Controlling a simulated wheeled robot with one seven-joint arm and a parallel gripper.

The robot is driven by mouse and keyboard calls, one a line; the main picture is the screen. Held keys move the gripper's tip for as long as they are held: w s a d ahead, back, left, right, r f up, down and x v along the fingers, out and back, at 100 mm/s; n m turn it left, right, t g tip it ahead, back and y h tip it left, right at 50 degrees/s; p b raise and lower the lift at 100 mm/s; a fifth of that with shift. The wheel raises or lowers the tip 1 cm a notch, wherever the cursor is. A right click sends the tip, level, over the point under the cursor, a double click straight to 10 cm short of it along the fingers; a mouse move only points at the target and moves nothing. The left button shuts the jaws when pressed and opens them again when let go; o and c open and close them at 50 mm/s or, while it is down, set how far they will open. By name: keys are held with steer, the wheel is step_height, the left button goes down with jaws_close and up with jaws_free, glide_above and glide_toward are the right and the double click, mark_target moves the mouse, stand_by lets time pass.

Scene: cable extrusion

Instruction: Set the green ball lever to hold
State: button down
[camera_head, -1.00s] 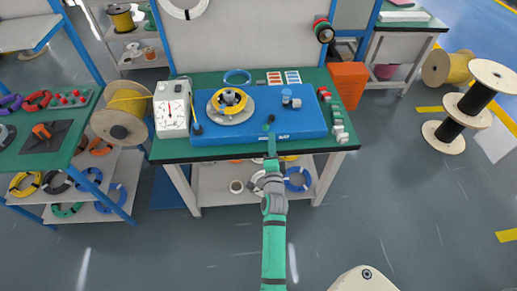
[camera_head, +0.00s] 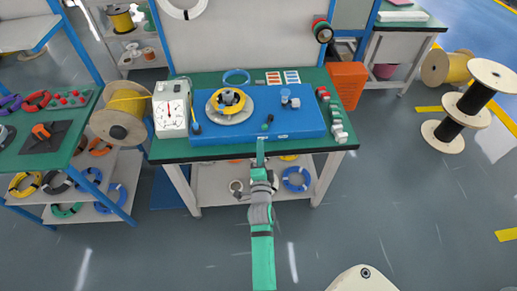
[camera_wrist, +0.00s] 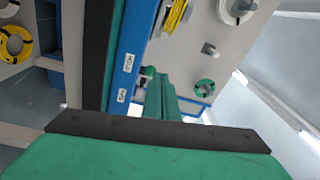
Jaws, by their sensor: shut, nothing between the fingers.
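The green ball lever (camera_head: 265,127) stands at the front edge of the blue machine base (camera_head: 230,138). Its green ball and a darker knob show close together. In the wrist view a green ball (camera_wrist: 149,72) shows beside the fingers, near two small white labels (camera_wrist: 125,78) on the blue side; I cannot surely read them or tell which setting the lever is at. My gripper (camera_head: 261,142) is shut and empty, just in front of the base's front edge and slightly nearer than the lever. In the wrist view its fingers (camera_wrist: 161,85) partly hide the lever area.
A yellow ring on a round plate (camera_head: 229,103) sits on the base. A white dial box (camera_head: 171,110) stands at left. Several small blocks (camera_head: 337,128) line the table's right edge. The floor before the table is clear.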

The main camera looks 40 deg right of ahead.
steer(key=shift+a, duration=0.35)
stand_by(0.6)
steer(key=s+a+f+n+t+y, duration=0.1)
steer(key=s+a+f+n+y, duration=0.2)
steer(key=a, duration=0.6)
steer(key=s+a+f+n+y, duration=0.1)
steer(key=s+a+n, duration=0.35)
steer(key=a, duration=0.45)
steer(key=s+a+f+n+t+y, duration=0.1)
steer(key=s+a+f+n+y, duration=0.15)
steer(key=s+a, duration=0.45)
steer(key=s+a+r+n+y, duration=0.3)
steer(key=s+a+r+n, duration=0.1)
steer(key=s+a+n, duration=0.3)
steer(key=s+a+r+n+y, duration=0.3)
steer(key=s+a+n, duration=0.4)
steer(key=s, duration=0.3)
steer(key=shift+s+r+g, duration=0.3)
steer(key=shift+r+g, duration=0.1)
steer(key=shift+r, duration=0.45)
